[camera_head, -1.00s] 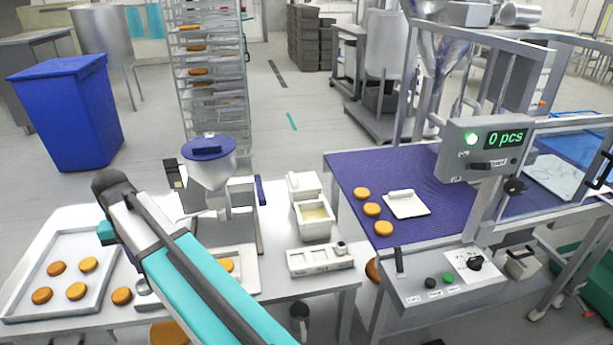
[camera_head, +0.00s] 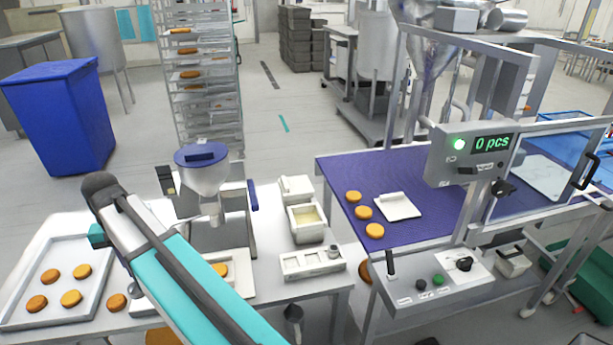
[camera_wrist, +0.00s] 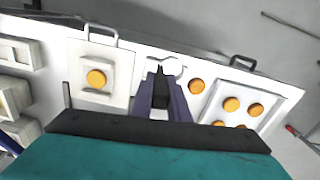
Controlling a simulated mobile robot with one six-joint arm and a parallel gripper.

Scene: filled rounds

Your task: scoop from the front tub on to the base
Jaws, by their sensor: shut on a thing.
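My gripper (camera_wrist: 161,80) shows in the wrist view, its two dark fingers closed on a black handle (camera_wrist: 160,98). A pale round bowl end (camera_wrist: 173,66) shows just beyond the fingertips, which looks like the scoop. In the head view my arm hides the gripper. The front tub (camera_head: 308,237) is white with a pale yellow filling.
A second white tub (camera_head: 297,187) stands behind the front one. A white compartment holder (camera_head: 312,263) is in front. A tray (camera_head: 30,318) holds several rounds at the left. A hopper (camera_head: 202,178) stands over the board. The blue belt (camera_head: 430,222) at right carries several rounds and a white plate.

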